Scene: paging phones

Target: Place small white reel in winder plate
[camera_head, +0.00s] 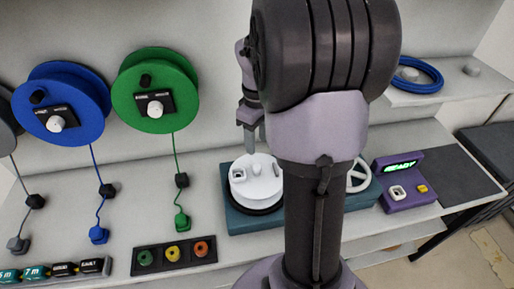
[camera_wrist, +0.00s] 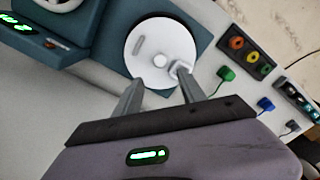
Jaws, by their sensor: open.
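The small white reel (camera_head: 256,180) lies flat on the left side of the teal winder (camera_head: 236,221), over a dark round plate (camera_head: 259,208). It has a central knob and a small square fitting near its edge. In the wrist view the reel (camera_wrist: 148,42) is just beyond my fingertips. My gripper (camera_wrist: 160,85) is open and empty, with its fingers apart near the reel's edge. In the head view my gripper (camera_head: 250,125) hangs above the reel, partly behind my arm. Whether the reel is fully seated on the plate I cannot tell.
A blue reel (camera_head: 62,100) and a green reel (camera_head: 153,90) hang on the wall with cords and plugs. A dark strip (camera_head: 174,256) with coloured round pieces lies left of the winder. A purple box (camera_head: 403,180) stands at right. A blue coil (camera_head: 417,75) lies on the shelf.

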